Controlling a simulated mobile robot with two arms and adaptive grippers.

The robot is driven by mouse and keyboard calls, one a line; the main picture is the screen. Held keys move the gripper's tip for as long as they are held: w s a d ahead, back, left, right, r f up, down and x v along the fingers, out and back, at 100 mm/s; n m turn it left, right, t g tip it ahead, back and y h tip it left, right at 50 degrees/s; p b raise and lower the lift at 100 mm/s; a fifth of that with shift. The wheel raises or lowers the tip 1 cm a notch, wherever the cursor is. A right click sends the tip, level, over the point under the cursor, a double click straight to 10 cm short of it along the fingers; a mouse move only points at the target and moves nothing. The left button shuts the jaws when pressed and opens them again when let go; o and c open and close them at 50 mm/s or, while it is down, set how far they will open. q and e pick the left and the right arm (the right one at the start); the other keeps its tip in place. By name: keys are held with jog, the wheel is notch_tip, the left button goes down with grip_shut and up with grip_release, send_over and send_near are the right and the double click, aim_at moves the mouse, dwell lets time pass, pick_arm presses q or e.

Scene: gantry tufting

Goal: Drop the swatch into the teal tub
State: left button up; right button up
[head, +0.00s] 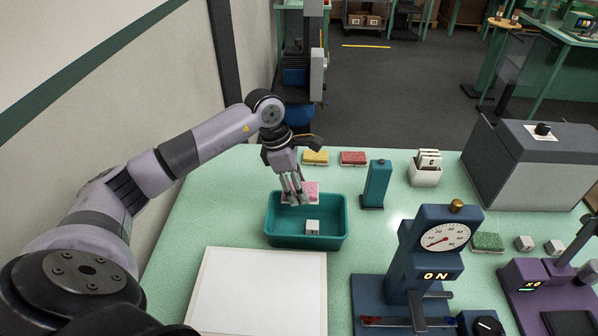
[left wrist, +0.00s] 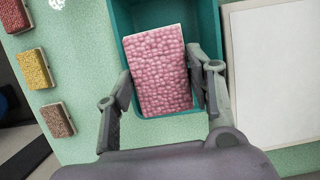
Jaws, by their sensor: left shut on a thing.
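The swatch (left wrist: 158,72) is a pink, bumpy rectangle held between the fingers of my left gripper (left wrist: 165,92). In the head view the pink swatch (head: 308,188) shows behind the fingers of my left gripper (head: 297,201), over the teal tub. The teal tub (head: 305,242) is an open rectangular container on the table; its wall also shows in the left wrist view (left wrist: 122,18). A small white block (head: 312,227) is inside the tub. The gap between the swatch and the tub floor cannot be told. My right gripper is not in view.
Yellow (head: 315,157) and red (head: 353,158) swatches lie behind the tub. A teal post (head: 376,185) stands to its right, and a blue dial device (head: 437,255) is farther right. A white panel (head: 258,290) lies in front of the tub.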

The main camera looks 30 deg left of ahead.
pick_arm(q)
jog(key=shift+s+d+f+b, duration=0.3)
jog(key=shift+s+d, duration=0.05)
jog(key=shift+s, duration=0.1)
notch_tip(320, 180, down, 2)
jog(key=shift+s+b, duration=0.1)
jog(key=shift+b, duration=0.4)
jog(key=f, duration=0.1)
jog(key=f+b, duration=0.1)
jog(key=shift+w+a+f, duration=0.1)
jog(key=shift+w+f, duration=0.1)
jog(key=shift+f, duration=0.2)
jog(key=o, duration=0.9)
jog(key=shift+c, duration=0.2)
jog(key=shift+o, duration=0.9)
jog(key=v, duration=1.2)
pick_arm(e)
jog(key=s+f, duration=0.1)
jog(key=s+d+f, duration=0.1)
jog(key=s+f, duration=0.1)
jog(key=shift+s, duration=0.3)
